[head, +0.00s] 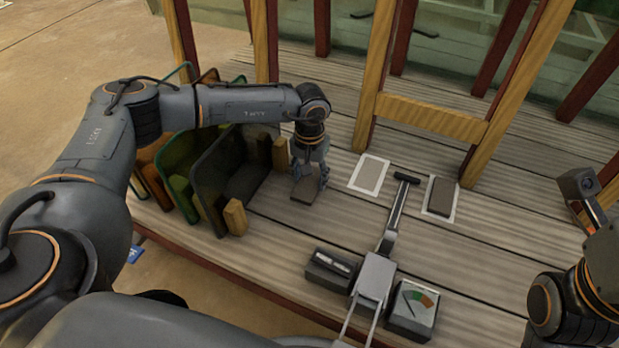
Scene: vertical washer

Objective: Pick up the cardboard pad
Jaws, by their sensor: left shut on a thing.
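The cardboard pad (305,193) is a small, flat, brown rectangle at the middle of the wooden deck, just right of the upright dividers. My left gripper (310,182) points down on it with its fingers shut on the pad. The fingers hide part of the pad, and I cannot tell whether it still touches the planks.
Several coloured dividers (225,170) stand left of the pad. To its right are a white-bordered tan rectangle (370,174), a dark pad (440,196) in another white border, a long-handled tool (388,240) and a dial gauge (412,308). Wooden posts rise behind.

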